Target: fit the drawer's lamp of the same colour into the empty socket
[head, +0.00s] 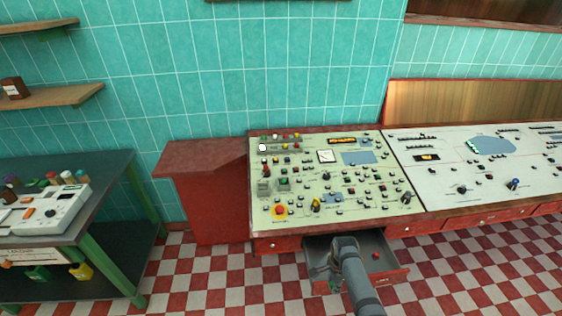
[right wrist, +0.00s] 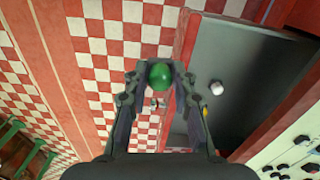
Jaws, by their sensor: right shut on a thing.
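My right gripper (right wrist: 159,78) is shut on a green lamp (right wrist: 159,76), whose round cap shows between the fingertips in the right wrist view. A small red lamp (head: 375,255) lies in the drawer. In the right wrist view a pale lamp (right wrist: 217,88) lies inside the drawer and a yellow thing (right wrist: 205,112) is partly behind a finger. The empty socket is too small to tell on the pale green panel (head: 320,190). My left gripper is not in view.
The panel bears many knobs, a red mushroom button (head: 280,210) and a gauge (head: 326,156). A second, white panel (head: 440,175) adjoins it on the right. A green-legged table (head: 105,185) with a device (head: 45,212) stands at left. Checkered floor between is clear.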

